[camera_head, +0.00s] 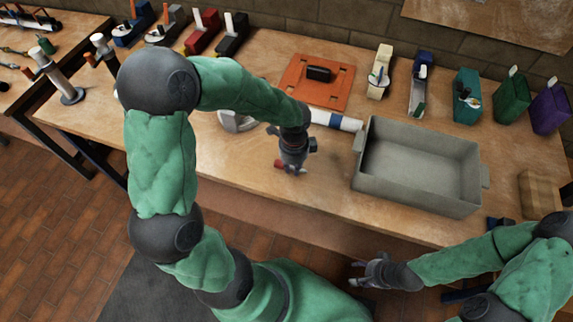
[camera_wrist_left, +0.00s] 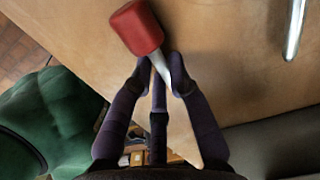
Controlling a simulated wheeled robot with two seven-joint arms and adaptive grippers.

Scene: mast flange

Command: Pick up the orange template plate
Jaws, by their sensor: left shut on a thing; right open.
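The orange template plate (camera_head: 337,97) lies on the back part of the bench, with a black handle block on top. In the head view my left arm passes in front of and below it. My left gripper (camera_head: 289,165) is over the bench, nearer the front than the plate and apart from it. It is shut on a small red-handled tool, and the red handle (camera_wrist_left: 137,27) and pale pointed metal part show at the fingertips (camera_wrist_left: 160,68) in the left wrist view. My right gripper (camera_head: 359,274) is open and empty, low in front of the bench edge.
A large grey bin (camera_head: 425,192) stands right of my left gripper. A white and blue cylinder (camera_head: 335,120) lies between the plate and the bin. Several coloured holders line the back. A silver rod (camera_wrist_left: 294,28) shows in the left wrist view. The bench front by my left gripper is mostly clear.

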